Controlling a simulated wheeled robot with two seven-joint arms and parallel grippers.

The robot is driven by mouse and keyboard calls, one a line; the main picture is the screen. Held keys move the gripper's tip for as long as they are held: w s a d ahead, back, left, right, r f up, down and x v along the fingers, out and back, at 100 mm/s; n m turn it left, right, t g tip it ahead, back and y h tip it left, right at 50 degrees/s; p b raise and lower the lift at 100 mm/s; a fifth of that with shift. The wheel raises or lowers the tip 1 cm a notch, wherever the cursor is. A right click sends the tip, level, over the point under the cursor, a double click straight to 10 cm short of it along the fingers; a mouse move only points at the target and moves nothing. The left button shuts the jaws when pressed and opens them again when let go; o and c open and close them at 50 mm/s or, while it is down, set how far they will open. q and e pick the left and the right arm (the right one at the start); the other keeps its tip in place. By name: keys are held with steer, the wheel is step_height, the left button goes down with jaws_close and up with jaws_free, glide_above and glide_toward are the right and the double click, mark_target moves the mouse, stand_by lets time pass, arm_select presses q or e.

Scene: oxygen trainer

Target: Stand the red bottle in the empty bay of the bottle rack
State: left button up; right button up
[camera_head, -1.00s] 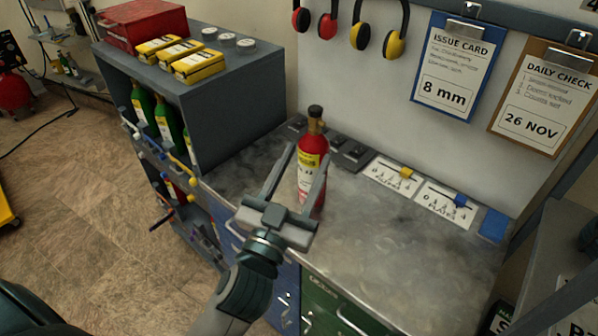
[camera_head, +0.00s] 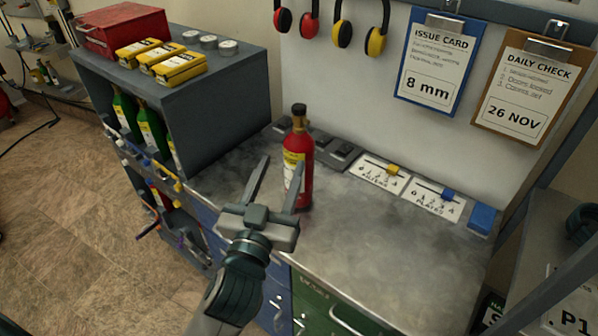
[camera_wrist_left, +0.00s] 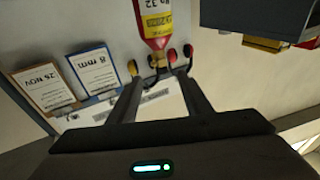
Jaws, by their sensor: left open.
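The red bottle (camera_head: 305,180), with a yellow and white label and a dark cap, stands upright on the grey metal bench top. My left gripper (camera_head: 283,165) is open and empty on the near left side of the bottle, its right finger overlapping the bottle's lower part in the head view. In the left wrist view the bottle (camera_wrist_left: 156,24) appears upside down beyond the two open fingers (camera_wrist_left: 160,82). The bottle rack (camera_head: 215,100) is the grey cabinet at the left, with green bottles in its upper bays. I cannot tell which bay is empty. My right gripper is not in view.
A red case (camera_head: 122,30), yellow boxes (camera_head: 170,64) and several round tins sit on the rack. Dark blocks (camera_head: 340,157) and slider panels (camera_head: 380,171) line the bench's back edge. Ear defenders and clipboards (camera_head: 435,62) hang behind. The bench's front right is clear.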

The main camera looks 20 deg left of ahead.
mark_target(297, 123)
arm_select(q)
steer(key=w+p, duration=0.1)
steer(key=w, duration=0.2)
steer(key=w+r+p, duration=0.1)
steer(key=w, duration=0.2)
steer(key=w+p, duration=0.1)
steer(key=w, duration=0.2)
steer(key=shift+w+a+r, duration=0.1)
steer(key=shift+a+r, duration=0.1)
steer(key=shift+r, duration=0.05)
steer(key=shift+w+p, duration=0.3)
steer(key=shift+w+r+p, duration=0.2)
steer(key=shift+w+p, duration=0.4)
steer(key=w+p, duration=0.1)
steer(key=w, duration=0.2)
steer(key=shift+a+r+p, duration=0.15)
steer(key=shift+a+p, duration=0.05)
steer(key=shift+p, duration=0.15)
steer(key=shift+w, duration=0.5)
